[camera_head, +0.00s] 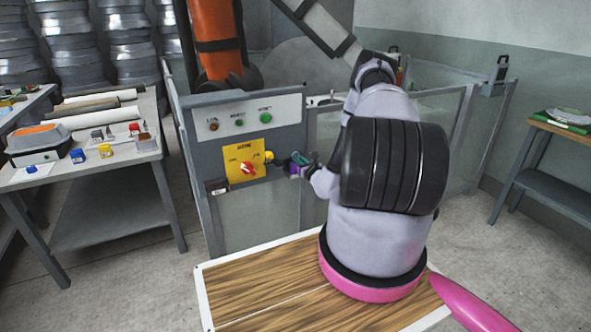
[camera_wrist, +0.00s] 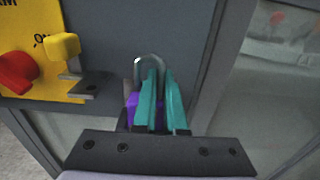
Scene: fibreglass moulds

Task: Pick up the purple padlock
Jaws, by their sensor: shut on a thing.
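The purple padlock (camera_wrist: 132,105) is in my gripper (camera_wrist: 160,90), between and partly behind the teal fingers in the wrist view. Its metal shackle (camera_wrist: 148,62) sticks up past the fingertips, and much of its body is hidden by the near finger. In the head view the padlock (camera_head: 294,170) shows as a small purple patch at my gripper (camera_head: 302,159), just right of the yellow switch plate on the grey panel. My gripper is shut on it. I cannot tell whether the padlock touches the panel.
A grey table (camera_head: 98,178) at the left holds blue and yellow padlocks. A wooden-topped bench (camera_head: 565,129) stands at the right. Grey fencing runs behind my arm.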

